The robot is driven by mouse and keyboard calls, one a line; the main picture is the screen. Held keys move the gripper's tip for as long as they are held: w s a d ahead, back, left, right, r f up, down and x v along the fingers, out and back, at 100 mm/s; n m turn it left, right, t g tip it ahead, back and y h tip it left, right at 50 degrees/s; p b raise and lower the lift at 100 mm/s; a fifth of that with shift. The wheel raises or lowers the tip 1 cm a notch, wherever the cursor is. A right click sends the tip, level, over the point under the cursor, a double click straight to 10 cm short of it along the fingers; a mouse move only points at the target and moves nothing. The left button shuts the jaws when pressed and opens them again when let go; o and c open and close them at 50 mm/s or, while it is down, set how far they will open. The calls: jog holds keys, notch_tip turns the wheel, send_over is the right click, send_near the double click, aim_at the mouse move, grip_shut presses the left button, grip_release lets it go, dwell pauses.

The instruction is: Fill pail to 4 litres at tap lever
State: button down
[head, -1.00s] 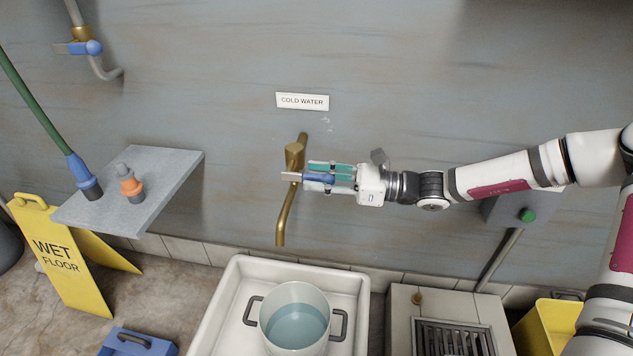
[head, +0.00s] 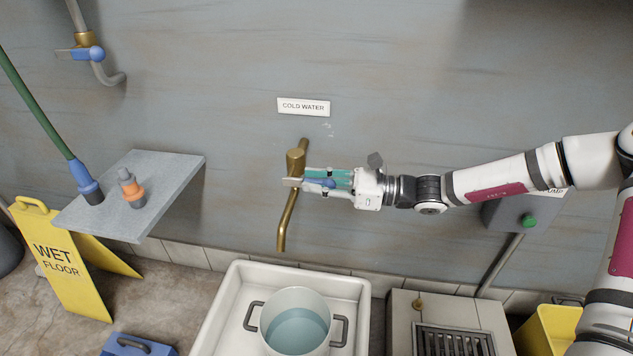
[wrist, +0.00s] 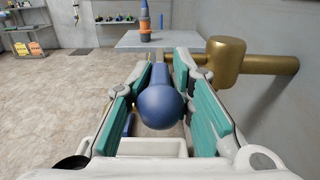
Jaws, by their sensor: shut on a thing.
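The brass tap (head: 285,222) comes out of the wall below a "COLD WATER" sign (head: 304,107). Its blue-knobbed lever (wrist: 160,106) lies between the fingers of my gripper (head: 305,183); the tap body (wrist: 228,64) is just beyond, to the right in the wrist view. My gripper is shut on the lever. The white pail (head: 266,320) with grey side handles stands upright in the white sink basin (head: 236,287), below the spout. Bluish water (head: 297,334) lies in the pail. I see no stream from the spout. No litre marks can be read.
A grey wall shelf (head: 165,180) at left holds an orange-and-grey fitting (head: 131,189) and a blue hose end (head: 84,180). A yellow wet floor sign (head: 58,262) stands below. A drain grate (head: 453,340) is right of the basin.

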jog(key=shift+d+r+p, duration=0.1)
jog(key=shift+r+p, duration=0.05)
jog(key=shift+p, duration=0.15)
jog(key=r+h+p, duration=0.1)
jog(key=h+p, duration=0.1)
jog(key=p, duration=0.4)
jog(key=shift+r, duration=0.2)
jog(key=h+p, duration=0.1)
jog(key=p, duration=0.2)
jog(key=r+g+h+p, duration=0.1)
jog(key=h+p, duration=0.1)
jog(key=p, duration=0.1)
jog(key=shift+a+r, duration=0.25)
jog(key=shift+a, duration=0.05)
jog(key=h+p, duration=0.1)
jog(key=p, duration=0.1)
jog(key=a+r+h+p, duration=0.1)
jog(key=h+p, duration=0.1)
jog(key=p, duration=0.1)
jog(key=shift+w+r+g, duration=0.15)
jog(key=shift+g, duration=0.15)
jog(key=shift+w+a+r+h+p, duration=0.1)
jog(key=shift+w+a+h+p, duration=0.1)
jog(key=shift+h+p, duration=0.55)
jog(key=shift+p, duration=0.3)
jog(key=c, duration=1.6)
grip_release()
jog(key=shift+a, duration=0.1)
